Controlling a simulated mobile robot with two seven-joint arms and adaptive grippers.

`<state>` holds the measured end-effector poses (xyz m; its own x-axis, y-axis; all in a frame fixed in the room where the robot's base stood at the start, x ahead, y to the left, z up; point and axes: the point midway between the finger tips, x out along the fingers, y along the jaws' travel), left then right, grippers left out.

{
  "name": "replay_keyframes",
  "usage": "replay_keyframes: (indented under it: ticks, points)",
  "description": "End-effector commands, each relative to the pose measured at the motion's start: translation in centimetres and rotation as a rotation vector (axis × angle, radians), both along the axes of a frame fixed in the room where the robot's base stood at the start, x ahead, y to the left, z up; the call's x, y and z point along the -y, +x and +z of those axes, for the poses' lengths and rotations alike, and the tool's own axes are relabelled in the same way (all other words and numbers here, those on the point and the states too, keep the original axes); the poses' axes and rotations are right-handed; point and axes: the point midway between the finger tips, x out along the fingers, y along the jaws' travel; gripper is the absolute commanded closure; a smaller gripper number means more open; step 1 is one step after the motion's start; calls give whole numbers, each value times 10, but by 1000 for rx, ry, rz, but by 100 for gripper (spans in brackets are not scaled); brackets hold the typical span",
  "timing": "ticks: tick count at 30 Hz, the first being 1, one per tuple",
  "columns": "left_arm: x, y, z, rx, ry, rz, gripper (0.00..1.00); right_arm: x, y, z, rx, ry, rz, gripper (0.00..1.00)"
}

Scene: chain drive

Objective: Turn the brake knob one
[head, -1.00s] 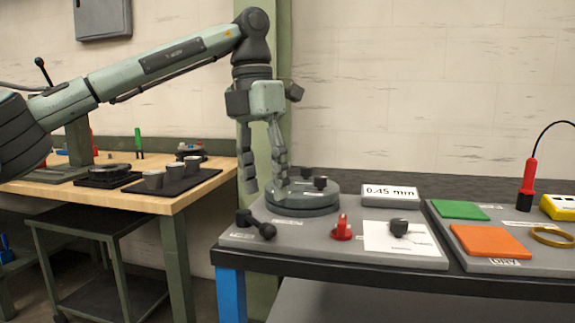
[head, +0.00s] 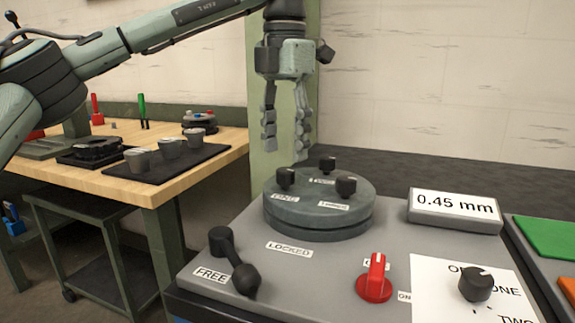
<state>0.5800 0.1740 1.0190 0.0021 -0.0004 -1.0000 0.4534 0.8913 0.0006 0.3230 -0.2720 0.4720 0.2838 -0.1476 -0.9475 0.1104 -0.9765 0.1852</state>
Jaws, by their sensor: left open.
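A black knob (head: 475,284) sits on a white card (head: 430,290) at the lower right of the grey panel. The card reads "ONE" and "TWO", with another label partly hidden behind the knob. A round dark disc (head: 318,224) carries three black knobs, one at its left (head: 286,179), one at its back (head: 327,164) and one at its right (head: 346,187); their labels are too small to read. My left gripper (head: 286,146) hangs fingers down, open and empty, above the disc's back left edge, well away from the card knob. My right gripper is not in view.
A red knob (head: 374,279) and a black lever (head: 234,262) near "FREE" and "LOCKED" labels stand at the panel's front. A "0.45 mm" display (head: 455,208) is behind the card. A wooden bench (head: 190,182) with grey cups is at left.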

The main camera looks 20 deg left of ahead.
Motion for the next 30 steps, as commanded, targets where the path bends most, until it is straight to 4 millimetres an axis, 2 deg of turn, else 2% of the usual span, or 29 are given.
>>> replay_keyframes:
  ticks: [3, 9, 19, 30]
  points:
    - [-1, 0, -22, -3, 1, 1, 51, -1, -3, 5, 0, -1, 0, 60]
    - [-1, 0, -43, -2, 1, 0, 51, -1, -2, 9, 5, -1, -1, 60]
    - [0, 0, -48, 0, 0, 1, 51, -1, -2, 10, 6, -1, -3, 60]
    - [0, 0, -47, 0, 0, 0, 96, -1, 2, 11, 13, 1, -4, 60]
